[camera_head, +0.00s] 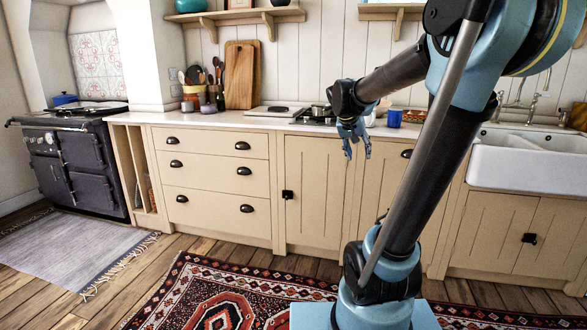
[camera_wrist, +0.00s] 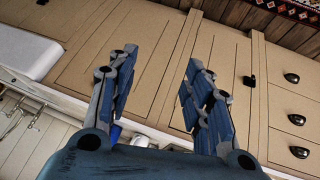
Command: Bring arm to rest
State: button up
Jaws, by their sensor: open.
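My gripper (camera_head: 357,147) is at the end of my bent arm, in front of the counter edge and the cream lower cabinets. Its fingers point down in the head view. In the wrist view my gripper (camera_wrist: 157,95) shows its two blue fingers spread apart, with nothing between them but the cabinet doors behind. My arm reaches from its base at the lower middle up past the top of the head view, then down to the gripper.
The counter (camera_head: 240,121) holds a cutting board (camera_head: 241,75), utensils in a pot, a hob (camera_head: 314,117) and a blue cup (camera_head: 394,118). A white sink (camera_head: 528,165) is right, a dark stove (camera_head: 77,165) left. Rugs cover part of the open wooden floor.

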jog(key=s+a+f+n+g+y, duration=0.1)
jog(key=s+a+f+y, duration=0.1)
jog(key=s+f, duration=0.7)
jog(key=s+a+f+n+g+y, duration=0.1)
jog(key=s+f, duration=0.8)
jog(key=s, duration=1)
jog(key=shift+a+f+n+g+y, duration=0.25)
jog(key=shift+a+n+g+y, duration=0.25)
jog(key=shift+n, duration=0.3)
jog(key=shift+w, duration=0.1)
jog(key=shift+w+f, duration=0.2)
jog(key=shift+w, duration=0.25)
